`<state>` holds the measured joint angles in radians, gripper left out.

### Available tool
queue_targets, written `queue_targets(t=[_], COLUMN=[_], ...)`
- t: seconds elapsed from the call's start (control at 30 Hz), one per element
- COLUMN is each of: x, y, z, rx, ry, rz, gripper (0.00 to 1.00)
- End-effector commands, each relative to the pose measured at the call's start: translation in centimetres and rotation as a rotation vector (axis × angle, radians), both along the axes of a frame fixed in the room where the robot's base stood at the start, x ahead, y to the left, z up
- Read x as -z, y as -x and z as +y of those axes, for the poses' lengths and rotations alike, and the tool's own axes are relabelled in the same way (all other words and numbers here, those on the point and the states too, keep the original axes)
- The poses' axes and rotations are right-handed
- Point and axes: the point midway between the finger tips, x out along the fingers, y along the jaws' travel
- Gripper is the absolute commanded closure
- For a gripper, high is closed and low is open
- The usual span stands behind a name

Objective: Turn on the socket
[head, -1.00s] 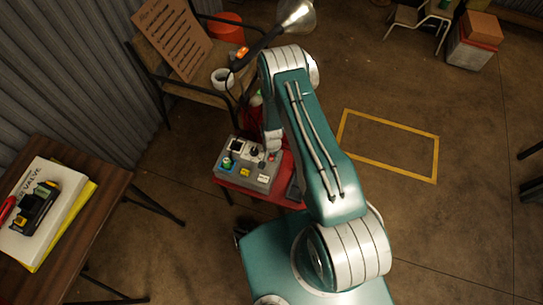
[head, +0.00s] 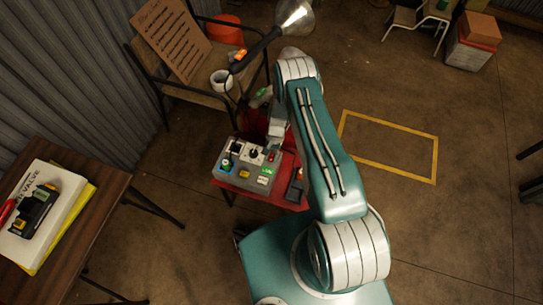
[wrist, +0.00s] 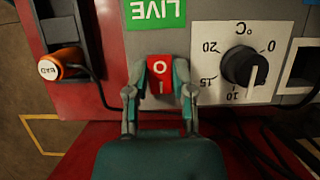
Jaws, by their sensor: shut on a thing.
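The red rocker switch (wrist: 159,76), marked O and I, sits on the front of a grey control box (head: 230,176). My gripper (wrist: 159,92) has its two fingers on either side of the switch and is shut on it. A green panel (wrist: 155,12) reading LIVE, upside down in the wrist view, lies just above the switch there. It also shows green on the box in the head view (head: 265,171). The gripper's contact is hard to make out in the head view.
A black dial (wrist: 244,68) on a white temperature plate is right of the switch. A lamp (head: 262,46) stands behind the box.

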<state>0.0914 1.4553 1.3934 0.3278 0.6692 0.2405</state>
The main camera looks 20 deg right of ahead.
Motion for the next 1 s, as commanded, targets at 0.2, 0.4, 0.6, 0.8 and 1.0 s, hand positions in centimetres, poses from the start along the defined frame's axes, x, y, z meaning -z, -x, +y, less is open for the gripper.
queue_targets(t=[0.2, 0.4, 0.6, 0.8, 1.0], x=[0.0, -0.1, -0.4, -3.3, -7.2], y=[-0.1, -0.1, -0.2, -1.3, -2.7], z=[0.0, 0.0, -0.1, -0.8, -1.8], rx=[0.001, 0.000, 0.000, 0.001, 0.000], ry=[0.001, 0.002, 0.002, 0.002, 0.003], rz=[-0.005, -0.004, -0.004, -0.008, -0.008], gripper=[0.34, 0.34, 0.34, 0.34, 0.34])
